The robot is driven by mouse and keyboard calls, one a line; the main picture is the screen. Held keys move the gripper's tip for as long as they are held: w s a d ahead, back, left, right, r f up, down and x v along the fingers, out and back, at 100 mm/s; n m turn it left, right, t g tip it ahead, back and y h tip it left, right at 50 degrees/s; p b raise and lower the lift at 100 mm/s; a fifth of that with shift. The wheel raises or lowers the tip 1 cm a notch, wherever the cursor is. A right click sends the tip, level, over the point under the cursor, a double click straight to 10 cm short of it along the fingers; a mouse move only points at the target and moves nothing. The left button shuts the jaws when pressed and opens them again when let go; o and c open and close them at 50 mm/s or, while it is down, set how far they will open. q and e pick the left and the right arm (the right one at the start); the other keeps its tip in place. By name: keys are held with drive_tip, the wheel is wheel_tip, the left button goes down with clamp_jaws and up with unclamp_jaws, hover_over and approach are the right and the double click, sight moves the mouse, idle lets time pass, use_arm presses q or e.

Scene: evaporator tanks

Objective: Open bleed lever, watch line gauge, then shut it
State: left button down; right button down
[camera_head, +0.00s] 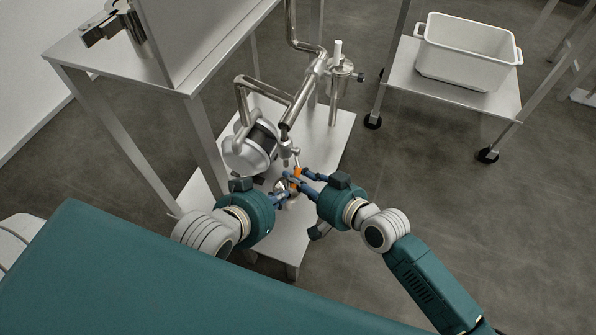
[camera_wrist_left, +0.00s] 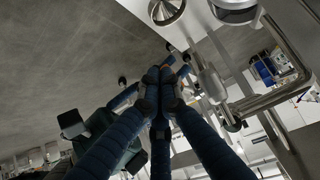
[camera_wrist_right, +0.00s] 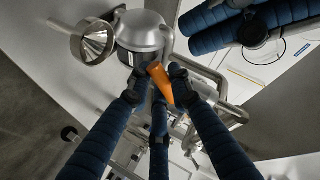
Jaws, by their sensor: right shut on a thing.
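The orange bleed lever (camera_head: 296,174) is on the thin pipework below the bright steel pipe; it also shows between the fingers in the right wrist view (camera_wrist_right: 161,82). My right gripper (camera_head: 293,179) is shut on it. My left gripper (camera_head: 281,194) is just below, close to the right one. In the left wrist view its fingertips (camera_wrist_left: 161,76) are drawn together with nothing seen between them. A steel funnel (camera_wrist_right: 93,41) opens beside the pipework, also in the left wrist view (camera_wrist_left: 166,10). I cannot make out a line gauge or its dial.
A rounded steel pump (camera_head: 248,150) sits on the white base plate (camera_head: 322,155), with pipes rising behind. A steel table (camera_head: 120,62) with close legs stands at left. A wheeled rack (camera_head: 455,92) with a white tub (camera_head: 465,55) stands back right. Floor at right is clear.

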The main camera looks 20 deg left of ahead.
drive_tip(key=shift+s+r+m+g+p, duration=0.3)
drive_tip(key=shift+r+m+g+p, duration=0.15)
drive_tip(key=shift+p, duration=0.6)
drive_tip(key=shift+s, duration=0.1)
use_arm(q)
drive_tip(key=s+a+f+g+y+p, duration=0.1)
drive_tip(key=s+a+f+g, duration=0.15)
drive_tip(key=s, duration=0.35)
drive_tip(key=s+a+f+g+p, duration=0.1)
drive_tip(key=s+g, duration=0.2)
drive_tip(key=s, duration=0.3)
use_arm(e)
drive_tip(key=shift+s+r+m+g+h, duration=0.1)
drive_tip(key=shift+r+m+g+h, duration=0.2)
drive_tip(key=shift+g, duration=0.15)
drive_tip(key=p, duration=0.1)
drive_tip(key=r+m+g+p, duration=0.1)
drive_tip(key=shift+s+r+m+g+p, duration=0.15)
drive_tip(key=shift+s+m+g+p, duration=0.1)
drive_tip(key=shift+s+g+p, duration=0.1)
drive_tip(key=shift+s+r+m+g+p, duration=0.1)
drive_tip(key=shift+r+m+g+p, duration=0.55)
drive_tip(key=shift+g+p, duration=0.3)
use_arm(q)
wheel_tip(320, 180, down, 18)
drive_tip(key=g, duration=0.1)
drive_tip(key=shift+s, duration=0.4)
drive_tip(key=shift+f, duration=0.1)
